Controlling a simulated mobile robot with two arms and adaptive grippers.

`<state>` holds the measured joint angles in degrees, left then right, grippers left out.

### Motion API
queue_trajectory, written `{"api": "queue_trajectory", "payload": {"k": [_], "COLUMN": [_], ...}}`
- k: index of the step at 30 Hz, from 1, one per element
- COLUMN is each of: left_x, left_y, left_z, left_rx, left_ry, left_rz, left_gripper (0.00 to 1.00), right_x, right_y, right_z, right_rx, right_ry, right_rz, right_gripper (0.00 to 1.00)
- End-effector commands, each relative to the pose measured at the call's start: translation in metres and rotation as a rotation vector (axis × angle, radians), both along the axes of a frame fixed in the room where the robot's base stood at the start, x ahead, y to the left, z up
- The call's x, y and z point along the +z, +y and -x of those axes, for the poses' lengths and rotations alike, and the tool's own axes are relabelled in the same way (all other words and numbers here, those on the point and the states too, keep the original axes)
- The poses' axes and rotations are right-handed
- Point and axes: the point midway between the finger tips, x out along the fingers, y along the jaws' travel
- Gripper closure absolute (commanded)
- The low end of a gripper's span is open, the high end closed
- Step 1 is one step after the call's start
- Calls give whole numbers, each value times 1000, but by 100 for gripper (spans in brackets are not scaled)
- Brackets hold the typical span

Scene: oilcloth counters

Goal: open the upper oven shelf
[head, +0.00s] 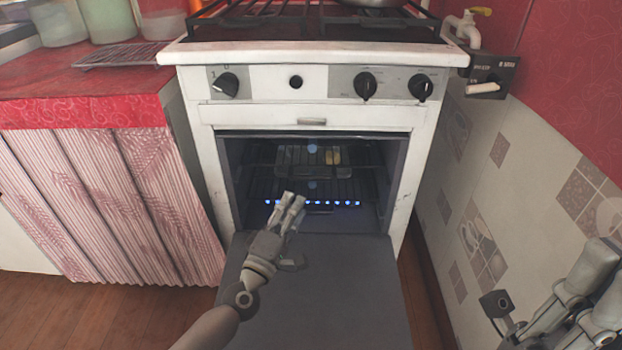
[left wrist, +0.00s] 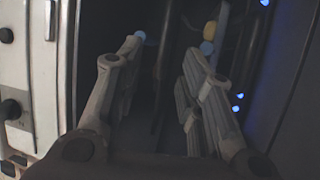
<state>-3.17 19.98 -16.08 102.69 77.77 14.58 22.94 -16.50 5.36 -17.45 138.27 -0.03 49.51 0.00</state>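The white oven (head: 312,117) has its dark door (head: 325,290) folded down. Inside, the upper shelf (head: 262,166) is a dark wire rack across the cavity. It bears a shallow tray (head: 295,162) with a small yellowish item (head: 333,157). My left gripper (head: 293,200) is over the open door at the oven mouth, in front of and below the upper shelf. In the left wrist view its two fingers (left wrist: 165,55) stand apart, with nothing clearly held; dark bars show beyond them. My right gripper (head: 592,290) is at the lower right, away from the oven, its finger gap unclear.
A row of blue flames or lights (head: 335,203) glows low in the oven. The stove top (head: 310,30) carries black grates. A red counter (head: 70,90) with a pink curtain stands left. A tiled wall (head: 530,170) stands close on the right.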

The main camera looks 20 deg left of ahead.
Motion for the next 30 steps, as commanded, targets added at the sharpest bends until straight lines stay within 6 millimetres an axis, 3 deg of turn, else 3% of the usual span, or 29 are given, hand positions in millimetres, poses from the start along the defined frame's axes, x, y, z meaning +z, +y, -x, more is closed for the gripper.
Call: {"api": "queue_trajectory", "payload": {"k": [7, 21, 30], "left_x": [-3, 9, 12], "left_y": [-1, -10, -12], "left_z": [-21, -96, -109], "left_rx": [-13, -12, -12], "left_ry": [23, 22, 23], "left_rz": [32, 29, 28], "left_gripper": [65, 65, 65], "right_x": [1, -2, 4], "right_y": [0, 1, 0], "right_z": [-1, -7, -6], "right_rx": [-2, -6, -9], "right_ry": [-7, -10, -34], "right_rz": [2, 8, 3], "right_gripper": [100, 100, 100]}}
